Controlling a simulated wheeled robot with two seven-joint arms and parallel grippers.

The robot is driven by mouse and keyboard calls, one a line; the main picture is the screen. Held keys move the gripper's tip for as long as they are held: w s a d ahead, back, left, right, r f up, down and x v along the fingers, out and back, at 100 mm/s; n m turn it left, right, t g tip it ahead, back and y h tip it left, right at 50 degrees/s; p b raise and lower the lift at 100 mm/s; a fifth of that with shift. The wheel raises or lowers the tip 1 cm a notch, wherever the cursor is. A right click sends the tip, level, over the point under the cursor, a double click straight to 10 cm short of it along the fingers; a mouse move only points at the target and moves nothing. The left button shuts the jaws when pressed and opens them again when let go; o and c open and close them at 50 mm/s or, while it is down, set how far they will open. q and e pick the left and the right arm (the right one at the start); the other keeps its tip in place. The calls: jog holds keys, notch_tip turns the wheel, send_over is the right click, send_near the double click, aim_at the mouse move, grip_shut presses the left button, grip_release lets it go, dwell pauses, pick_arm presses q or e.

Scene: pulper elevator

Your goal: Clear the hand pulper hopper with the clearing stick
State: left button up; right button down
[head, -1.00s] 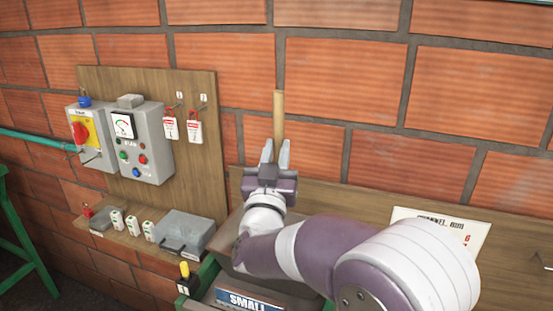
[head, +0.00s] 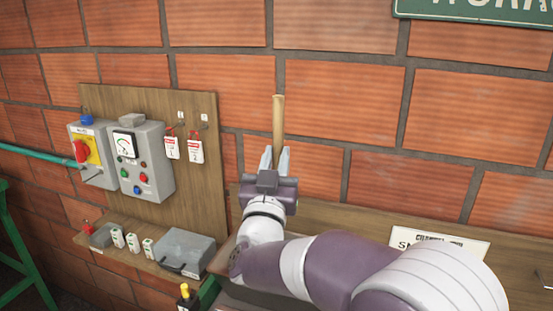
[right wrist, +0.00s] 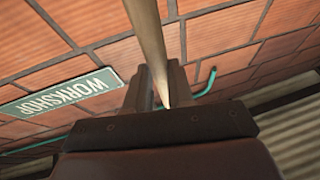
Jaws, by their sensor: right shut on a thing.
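The clearing stick (head: 278,119) is a pale wooden rod standing nearly upright in front of the brick wall. My right gripper (head: 275,159) is shut on it, and the stick rises above the fingertips. In the right wrist view the stick (right wrist: 150,45) runs between the fingers of the gripper (right wrist: 157,88), tapering towards the palm. The hand pulper and its hopper cannot be made out; my right arm covers much of the lower middle. My left gripper is not in view.
A wooden board (head: 205,195) at left carries a grey control box (head: 146,160), a red switch (head: 81,152) and hanging tags (head: 196,151). A white sign (head: 440,243) is at right. The wall above the stick is clear.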

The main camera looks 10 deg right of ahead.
jog(key=s+a+b, duration=0.1)
jog(key=s+a, duration=0.2)
jog(key=s, duration=0.9)
jog(key=shift+s+a, duration=0.25)
jog(key=shift+s, duration=0.05)
jog(key=s+a, duration=0.3)
jog(key=s, duration=1)
jog(key=shift+s+a, duration=0.2)
jog(key=shift+a, duration=0.2)
jog(key=shift+w, duration=0.15)
